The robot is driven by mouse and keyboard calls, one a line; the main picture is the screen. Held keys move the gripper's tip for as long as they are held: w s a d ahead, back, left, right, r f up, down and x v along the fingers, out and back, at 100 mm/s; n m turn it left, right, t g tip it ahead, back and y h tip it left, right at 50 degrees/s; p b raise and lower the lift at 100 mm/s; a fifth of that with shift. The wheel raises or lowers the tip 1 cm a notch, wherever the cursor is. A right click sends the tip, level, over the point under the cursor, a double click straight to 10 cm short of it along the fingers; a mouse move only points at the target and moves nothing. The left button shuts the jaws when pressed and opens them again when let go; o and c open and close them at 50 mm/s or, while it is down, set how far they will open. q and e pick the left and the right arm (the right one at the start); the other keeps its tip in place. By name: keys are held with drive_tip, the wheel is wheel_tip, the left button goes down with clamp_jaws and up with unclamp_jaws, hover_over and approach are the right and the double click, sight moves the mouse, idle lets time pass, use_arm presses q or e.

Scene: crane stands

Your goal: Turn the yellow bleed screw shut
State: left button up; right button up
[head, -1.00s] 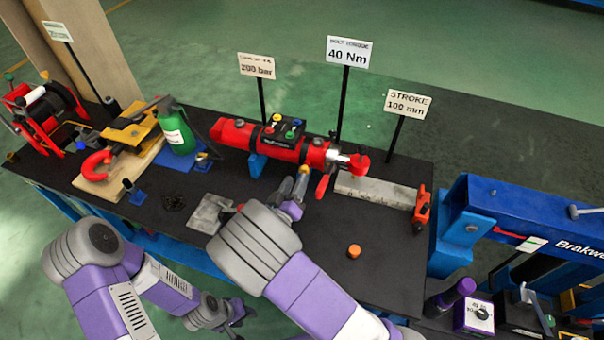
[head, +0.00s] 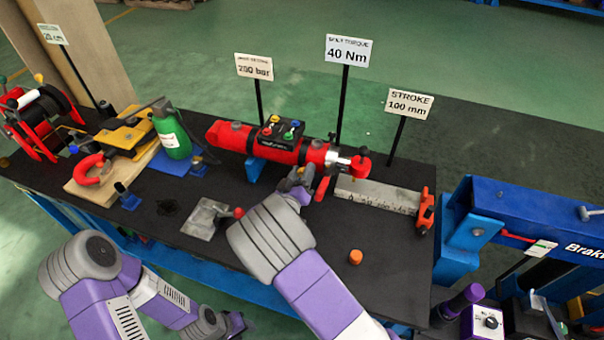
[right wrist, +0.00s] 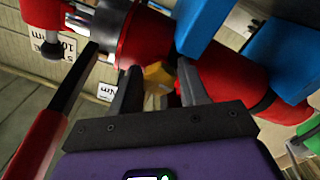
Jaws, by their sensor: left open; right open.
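The yellow bleed screw (right wrist: 157,76) shows in the right wrist view on the side of the red cylinder (right wrist: 145,40), between my right gripper's fingertips. My right gripper (right wrist: 160,86) is open, with a finger on each side of the screw; whether either finger touches it I cannot tell. In the head view the red cylinder (head: 228,135) lies across the bench, and my right gripper (head: 298,182) is at its near side, hiding the screw. My left gripper (head: 236,325) is open and low at the bench's near side, away from the cylinder.
A red lever (right wrist: 42,128) runs close to the left of my right gripper. A black valve block (head: 280,132) with coloured knobs tops the cylinder. A metal bar (head: 375,194) lies to the right. An orange cap (head: 355,257) stands on otherwise clear bench at the front.

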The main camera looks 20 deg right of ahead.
drive_tip(key=c, duration=0.8)
drive_tip(key=shift+o, duration=0.2)
drive_tip(key=m+b, duration=0.3)
drive_tip(key=m, duration=0.2)
drive_tip(key=shift+d+m+b, duration=0.1)
drive_tip(key=shift+m+b, duration=0.2)
drive_tip(key=shift+m, duration=0.1)
drive_tip(key=m+b, duration=0.3)
drive_tip(key=m, duration=0.1)
drive_tip(key=shift+m, duration=0.3)
drive_tip(key=shift+m+b, duration=1.05)
drive_tip(key=shift+m, duration=0.15)
drive_tip(key=shift+d+r+m+b, duration=0.1)
drive_tip(key=shift+m+b, duration=0.3)
drive_tip(key=shift+m, duration=1.1)
